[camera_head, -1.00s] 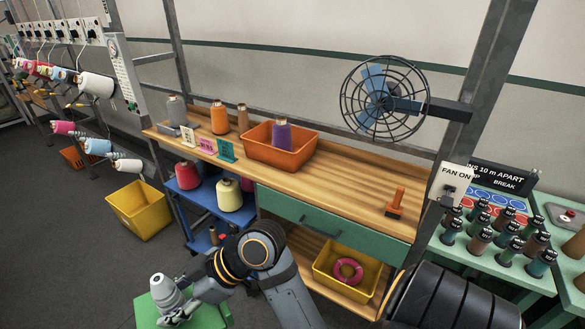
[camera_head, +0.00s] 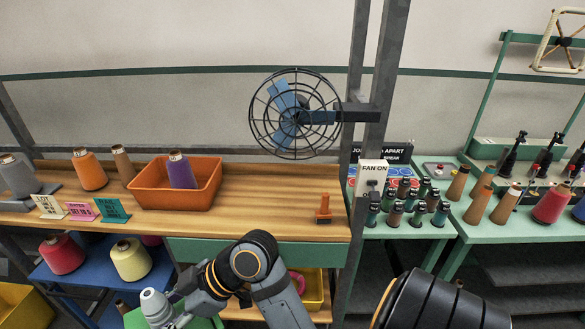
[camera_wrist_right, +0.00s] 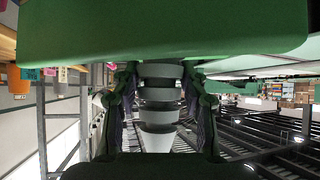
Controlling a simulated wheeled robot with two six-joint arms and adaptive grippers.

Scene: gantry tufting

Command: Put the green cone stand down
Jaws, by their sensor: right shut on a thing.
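The green cone stand is a flat green plate with a grey stepped cone. It shows at the bottom left of the head view, where its cone (camera_head: 154,305) stands in front of the plate, which is partly cut off by the frame. In the right wrist view, the green plate (camera_wrist_right: 165,35) fills the top and the grey cone (camera_wrist_right: 160,93) sits between the fingers. My right gripper (camera_head: 178,319) is shut on the stand, holding it up in front of the shelving. My left gripper is not in view.
A wooden bench (camera_head: 265,222) holds an orange bin (camera_head: 145,200), yarn cones, small signs and an orange stamp-like tool (camera_head: 323,210). A blue shelf (camera_head: 85,285) with cones stands below at left. Green tables (camera_head: 480,235) with many spools are at right. A post carries a fan (camera_head: 295,112).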

